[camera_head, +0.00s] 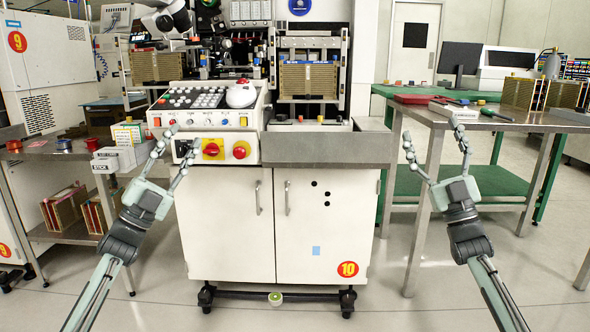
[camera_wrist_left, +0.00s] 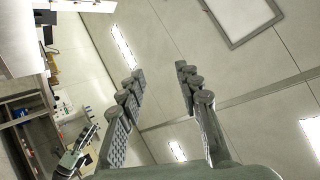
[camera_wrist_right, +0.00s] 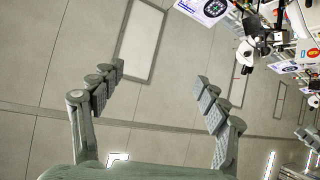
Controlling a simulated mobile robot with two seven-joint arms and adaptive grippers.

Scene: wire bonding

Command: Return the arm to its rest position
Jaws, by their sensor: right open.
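My left gripper (camera_head: 182,140) is raised in front of the machine's control panel, at the left of the head view. Its fingers stand apart and nothing is between them in the left wrist view (camera_wrist_left: 160,75). My right gripper (camera_head: 431,130) is raised in front of the right-hand table. It is open and empty, with a wide gap between its fingers in the right wrist view (camera_wrist_right: 158,75). Both wrist views look up towards the ceiling. Both forearms come in from the bottom of the head view and point upward.
The white bonding machine cabinet (camera_head: 228,230) stands ahead between my arms. Its control panel (camera_head: 205,100) has knobs and buttons. A brown slotted magazine (camera_head: 308,79) sits in the machine. A steel table (camera_head: 540,122) is at right, a shelf unit (camera_head: 60,152) at left. Grey floor is free in front.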

